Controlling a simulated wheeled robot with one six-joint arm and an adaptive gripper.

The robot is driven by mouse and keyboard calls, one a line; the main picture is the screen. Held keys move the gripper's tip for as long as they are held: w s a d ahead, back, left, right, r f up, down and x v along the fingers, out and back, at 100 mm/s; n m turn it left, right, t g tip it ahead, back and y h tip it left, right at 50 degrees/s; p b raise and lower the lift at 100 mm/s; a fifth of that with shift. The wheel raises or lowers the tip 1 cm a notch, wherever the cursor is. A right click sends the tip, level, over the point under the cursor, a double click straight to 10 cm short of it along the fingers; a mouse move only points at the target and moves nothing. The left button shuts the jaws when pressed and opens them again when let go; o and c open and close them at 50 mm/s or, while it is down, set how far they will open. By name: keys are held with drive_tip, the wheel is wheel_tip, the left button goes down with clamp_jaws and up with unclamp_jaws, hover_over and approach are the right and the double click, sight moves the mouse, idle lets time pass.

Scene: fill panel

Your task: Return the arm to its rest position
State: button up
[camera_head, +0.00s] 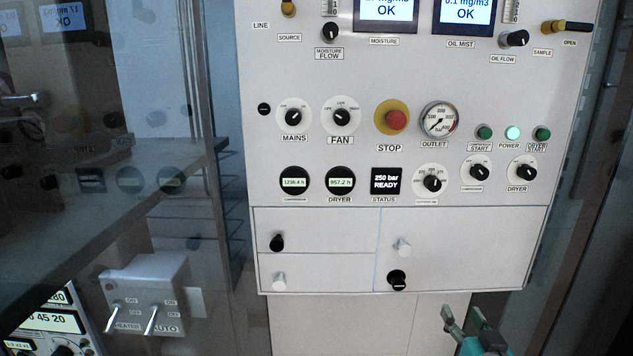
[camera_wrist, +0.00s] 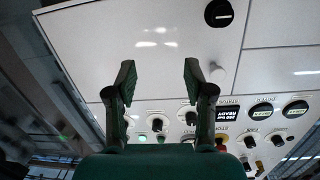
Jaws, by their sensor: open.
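My gripper (camera_head: 465,322) is at the lower right of the head view, below and in front of the panel's lower right corner. Its two fingers are apart with nothing between them. In the wrist view my gripper (camera_wrist: 157,75) shows both dark fingers spread, with the panel (camera_wrist: 150,45) beyond them. The white fill panel (camera_head: 345,180) fills the middle of the head view. No contact between the fingers and the panel shows.
The panel carries a red stop button (camera_head: 396,120), an outlet gauge (camera_head: 440,119) and several black knobs. Its status display (camera_head: 387,181) reads 250 bar READY. A grey switch box (camera_head: 147,290) with two levers and a glass pane (camera_head: 110,170) stand at the left.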

drive_tip(key=s+a+f+g, duration=0.1)
drive_tip(key=s+a+f, duration=0.3)
drive_tip(key=s+f, duration=0.65)
drive_tip(key=s+a+f, duration=0.3)
drive_tip(key=s+f, duration=0.5)
drive_tip(key=s, duration=0.5)
drive_tip(key=s+a+r+n+g+y, duration=0.1)
drive_tip(key=s+a, duration=0.2)
drive_tip(key=s, duration=2)
drive_tip(key=shift+s+a+n, duration=0.15)
drive_tip(key=shift+s+n, duration=0.15)
drive_tip(key=shift+n, duration=0.1)
